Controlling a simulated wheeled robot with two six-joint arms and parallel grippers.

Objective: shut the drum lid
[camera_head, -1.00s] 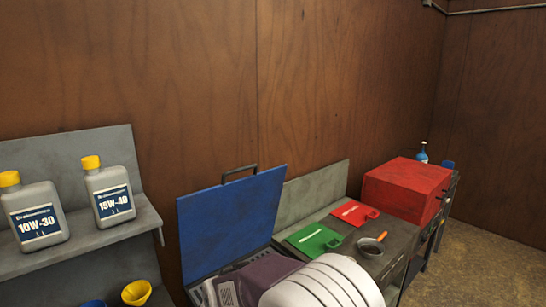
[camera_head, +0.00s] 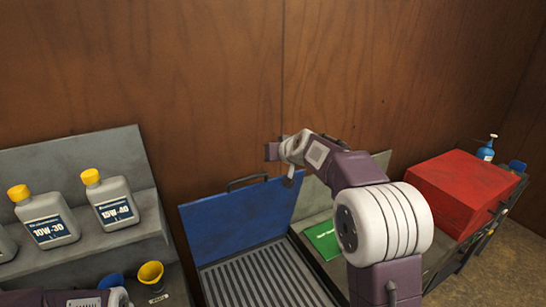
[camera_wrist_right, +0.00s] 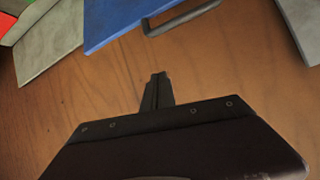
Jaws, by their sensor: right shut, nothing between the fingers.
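The blue lid (camera_head: 238,218) stands open, nearly upright, at the back of a grey ribbed drum basin (camera_head: 268,280). A dark handle (camera_head: 247,180) runs along the lid's top edge. My right gripper (camera_head: 271,152) is above and behind that edge, close to the wall and apart from the handle. In the right wrist view the right gripper (camera_wrist_right: 158,80) is shut and empty, and the blue lid (camera_wrist_right: 112,20) with its handle (camera_wrist_right: 182,18) shows beyond the fingertips. My left gripper is not in view; part of my left arm shows at the lower left.
A green card (camera_head: 323,240) lies right of the basin, partly behind my right arm. A red box (camera_head: 464,192) stands farther right. The wooden wall (camera_head: 180,80) is close behind.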

